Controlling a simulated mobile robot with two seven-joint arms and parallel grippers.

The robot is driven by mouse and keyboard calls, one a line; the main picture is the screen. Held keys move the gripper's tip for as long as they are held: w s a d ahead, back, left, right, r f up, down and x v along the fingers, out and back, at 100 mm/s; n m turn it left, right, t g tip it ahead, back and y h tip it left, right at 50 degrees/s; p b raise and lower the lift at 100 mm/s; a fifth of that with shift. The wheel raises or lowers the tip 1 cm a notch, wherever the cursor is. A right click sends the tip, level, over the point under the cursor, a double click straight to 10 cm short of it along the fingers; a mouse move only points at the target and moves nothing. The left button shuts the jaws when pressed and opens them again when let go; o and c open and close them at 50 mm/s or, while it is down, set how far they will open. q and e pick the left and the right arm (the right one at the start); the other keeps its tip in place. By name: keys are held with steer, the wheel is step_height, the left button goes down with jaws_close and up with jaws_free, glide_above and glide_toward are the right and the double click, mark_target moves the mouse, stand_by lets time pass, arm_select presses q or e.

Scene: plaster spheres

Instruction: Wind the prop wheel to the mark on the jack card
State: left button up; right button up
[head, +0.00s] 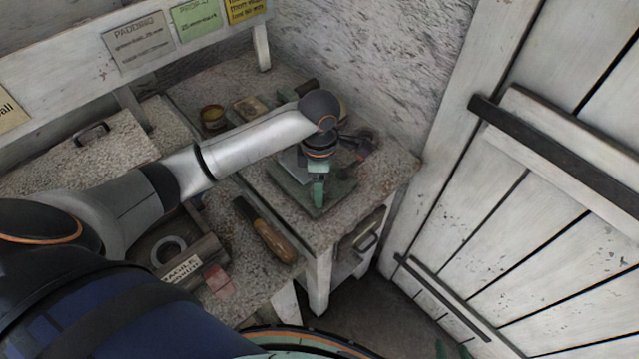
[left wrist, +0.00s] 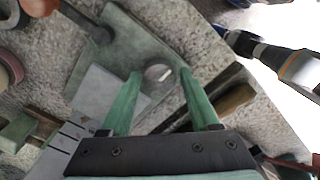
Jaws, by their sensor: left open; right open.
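The green jack base plate (head: 340,190) lies on the speckled bench top near its right corner. In the left wrist view, a round grey wheel (left wrist: 158,73) with a pale bar on it shows between my left fingertips. My left gripper (head: 318,192) is open above the plate, one finger on each side of the wheel; whether they touch it I cannot tell. A light grey block (left wrist: 95,92) lies beside the left finger. The green card (head: 196,17) on the back board is partly readable. My right gripper (head: 452,351) just shows at the bottom edge, open.
A wooden-handled tool (head: 268,238) lies on the bench in front of the jack. A dark tool (head: 362,145) lies behind it. A brass-coloured pot (head: 213,117) stands further back. A plank door (head: 530,210) rises at the right.

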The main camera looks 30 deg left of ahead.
arm_select(q)
steer(key=shift+c, duration=0.4)
jaws_close()
steer(key=shift+m, duration=0.3)
